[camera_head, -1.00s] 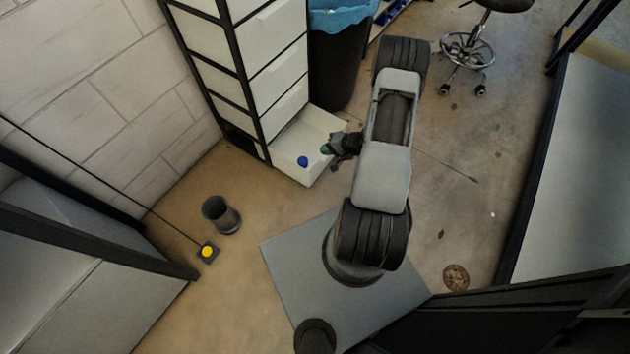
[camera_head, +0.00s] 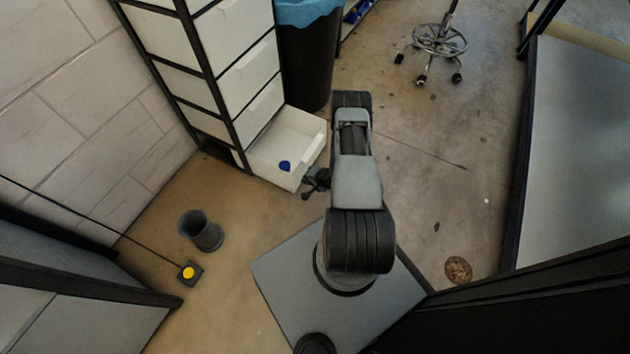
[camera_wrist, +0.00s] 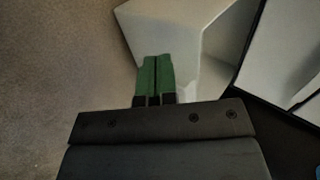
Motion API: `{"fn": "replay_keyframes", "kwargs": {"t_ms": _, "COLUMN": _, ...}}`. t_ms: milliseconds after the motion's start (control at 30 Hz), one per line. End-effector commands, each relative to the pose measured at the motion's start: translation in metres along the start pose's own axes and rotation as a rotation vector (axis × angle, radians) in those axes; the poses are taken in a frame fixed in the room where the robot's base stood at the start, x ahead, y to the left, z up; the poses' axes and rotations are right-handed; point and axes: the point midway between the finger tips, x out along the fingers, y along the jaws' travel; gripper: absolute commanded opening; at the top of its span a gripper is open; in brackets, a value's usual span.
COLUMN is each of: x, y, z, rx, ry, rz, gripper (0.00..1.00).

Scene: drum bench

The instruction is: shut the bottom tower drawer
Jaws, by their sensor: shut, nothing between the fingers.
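The drawer tower (camera_head: 235,65) has a black frame and white drawer fronts, and stands at the upper left in the head view. Its bottom drawer (camera_head: 312,128) is pulled out, white and open-topped, with a blue object (camera_head: 284,166) inside. My gripper (camera_head: 307,192) is beside the front corner of this drawer, low down; I cannot tell whether it touches. In the wrist view, my green fingertips (camera_wrist: 155,75) are shut together with nothing between them, pointing at the white drawer wall (camera_wrist: 165,30).
A black bin (camera_head: 306,60) with a blue liner stands right of the tower. A grey cup-like container (camera_head: 203,232) and a yellow button on a dark box (camera_head: 188,273) are on the floor at left. A wheeled stool (camera_head: 440,40) is at the back.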

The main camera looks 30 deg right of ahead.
Motion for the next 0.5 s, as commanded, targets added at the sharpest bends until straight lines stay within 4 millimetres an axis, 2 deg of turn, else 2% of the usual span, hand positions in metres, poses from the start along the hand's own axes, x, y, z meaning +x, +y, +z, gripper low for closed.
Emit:
{"fn": "replay_keyframes", "kwargs": {"t_ms": 33, "x": 0.011, "y": 0.002, "z": 0.001, "rx": -0.003, "ry": -0.002, "rz": -0.001, "gripper": 0.0}}
{"fn": "replay_keyframes", "kwargs": {"t_ms": 200, "x": 0.025, "y": -0.016, "z": 0.001, "rx": -0.003, "ry": -0.002, "rz": 0.0, "gripper": 0.0}}
{"fn": "replay_keyframes", "kwargs": {"t_ms": 500, "x": 0.035, "y": -0.027, "z": 0.0, "rx": 0.0, "ry": -0.001, "rz": 0.0, "gripper": 0.0}}
